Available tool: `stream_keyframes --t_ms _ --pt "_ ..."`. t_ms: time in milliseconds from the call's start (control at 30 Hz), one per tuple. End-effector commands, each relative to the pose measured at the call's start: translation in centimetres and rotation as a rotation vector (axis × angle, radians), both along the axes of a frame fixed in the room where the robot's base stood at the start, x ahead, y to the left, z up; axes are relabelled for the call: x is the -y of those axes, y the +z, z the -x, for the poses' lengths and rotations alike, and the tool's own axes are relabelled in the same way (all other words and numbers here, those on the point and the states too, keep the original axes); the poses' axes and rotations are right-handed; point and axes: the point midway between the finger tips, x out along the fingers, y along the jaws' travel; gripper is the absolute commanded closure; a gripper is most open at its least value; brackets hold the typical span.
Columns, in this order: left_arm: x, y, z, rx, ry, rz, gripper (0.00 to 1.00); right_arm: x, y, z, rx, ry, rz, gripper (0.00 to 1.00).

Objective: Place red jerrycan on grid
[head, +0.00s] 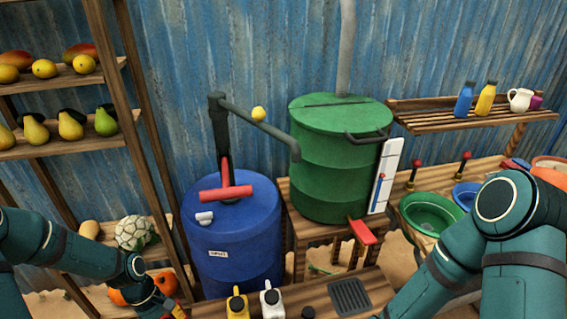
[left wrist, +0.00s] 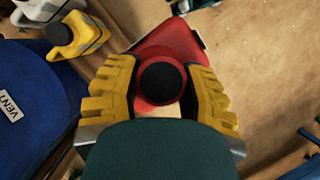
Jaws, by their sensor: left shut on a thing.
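In the left wrist view the red jerrycan (left wrist: 165,45) with a black round cap sits between the yellow fingers of my left gripper (left wrist: 158,68), which is shut on it. In the head view only part of my left gripper (head: 177,312) shows at the bottom edge, left of the bench, and the jerrycan is not clearly seen there. The dark grid (head: 349,297) lies bare on the wooden bench at the bottom centre. My right arm shows at the right, but its gripper is out of view.
A blue drum (head: 233,247) stands behind, beside a green drum (head: 334,160). A fruit shelf (head: 128,70) stands at left.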

Motion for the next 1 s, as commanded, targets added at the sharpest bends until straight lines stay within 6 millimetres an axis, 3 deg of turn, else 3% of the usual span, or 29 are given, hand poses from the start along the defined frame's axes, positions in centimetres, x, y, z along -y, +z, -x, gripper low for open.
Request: stream_keyframes --t_ms 267,467,733,1000 --pt "2.2 -0.9 -1.7 0.012 -0.178 0.006 1.0 -0.1 -2.0 0.3 -0.006 0.006 -0.002 0.0" --pt "5.4 -1.6 -3.7 0.02 -0.439 0.011 1.0 -0.2 -4.6 0.7 -0.016 0.015 -0.003 0.0" --pt "11.1 -2.1 -6.3 0.015 -0.884 0.008 1.0 -0.3 -8.7 1.5 -0.033 0.031 -0.007 0.0" --pt "13.7 -1.7 -7.1 0.001 -1.084 0.001 1.0 -0.4 -10.1 1.8 -0.04 0.037 -0.007 0.0"
